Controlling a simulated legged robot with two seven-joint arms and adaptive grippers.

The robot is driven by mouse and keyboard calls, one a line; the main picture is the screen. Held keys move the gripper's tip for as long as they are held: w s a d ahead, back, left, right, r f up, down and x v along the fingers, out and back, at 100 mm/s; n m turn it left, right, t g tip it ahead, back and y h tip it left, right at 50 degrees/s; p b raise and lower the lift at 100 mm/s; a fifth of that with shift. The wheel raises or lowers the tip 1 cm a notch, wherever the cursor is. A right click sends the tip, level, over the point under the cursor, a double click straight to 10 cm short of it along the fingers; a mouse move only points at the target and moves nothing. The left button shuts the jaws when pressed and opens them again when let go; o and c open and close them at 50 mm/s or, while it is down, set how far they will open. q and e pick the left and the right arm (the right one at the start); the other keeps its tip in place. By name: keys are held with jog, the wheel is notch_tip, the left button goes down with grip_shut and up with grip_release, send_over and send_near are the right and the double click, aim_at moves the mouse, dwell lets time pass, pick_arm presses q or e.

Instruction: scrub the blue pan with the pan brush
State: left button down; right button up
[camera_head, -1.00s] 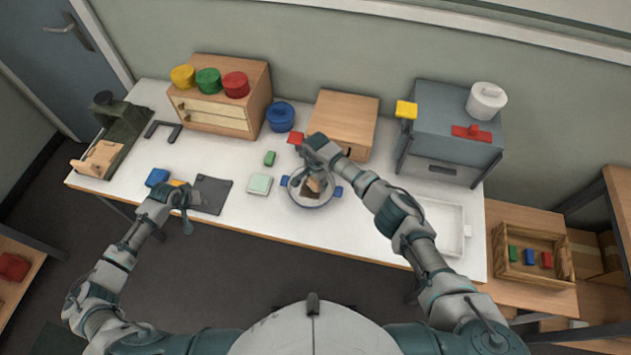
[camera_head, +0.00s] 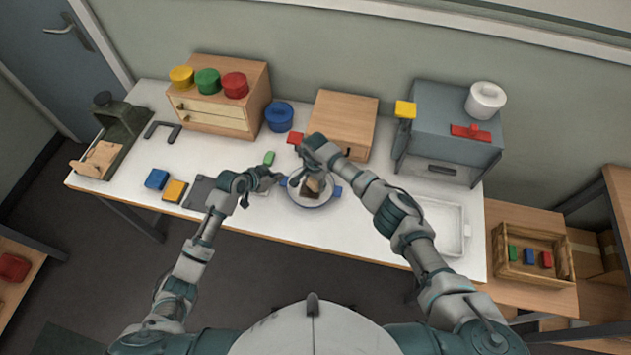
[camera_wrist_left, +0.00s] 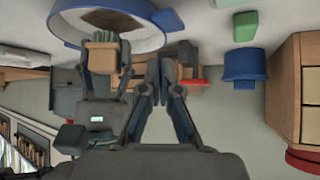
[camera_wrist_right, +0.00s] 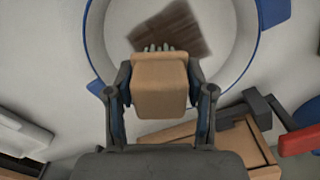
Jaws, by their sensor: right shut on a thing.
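The blue pan (camera_head: 302,203), pale inside with a blue rim and two blue handles, sits near the table's front edge. A dark brown patch (camera_wrist_right: 178,24) lies on its floor. My right gripper (camera_head: 308,183) is shut on the pan brush (camera_wrist_right: 160,85), a wooden block with pale bristles, held over the pan with its bristles at the patch; whether they touch is unclear. My left gripper (camera_head: 275,178) is beside the pan's left handle (camera_head: 284,182). In the left wrist view its fingertips (camera_wrist_left: 162,60) are close together with nothing between them.
A green block (camera_head: 269,158) lies behind my left gripper. A blue pot (camera_head: 279,117) and a wooden box (camera_head: 343,120) stand behind. Blue (camera_head: 157,179) and yellow (camera_head: 175,190) blocks and a dark plate (camera_head: 200,190) lie left. A white tray (camera_head: 455,240) lies right.

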aim_at(284, 183)
pick_arm(q)
jog(key=shift+f, duration=1.25)
jog(key=shift+f, duration=1.1)
dwell(0.4)
pick_arm(e)
jog(key=shift+f, duration=0.95)
jog(key=shift+r, duration=0.15)
dwell(0.3)
jog(key=shift+s+d, duration=0.25)
jog(key=shift+d, duration=0.65)
jog(key=shift+s+d, duration=0.2)
jog(key=shift+d, duration=0.7)
jog(key=shift+s+f, duration=0.2)
jog(key=shift+s, duration=0.05)
jog(key=shift+w+a+r, duration=0.1)
jog(key=shift+w+a, duration=0.05)
jog(key=shift+a, duration=0.5)
jog(key=shift+w+a, duration=0.1)
jog(key=shift+a, duration=0.55)
jog(key=shift+w+a, duration=0.15)
jog(key=shift+a, duration=0.45)
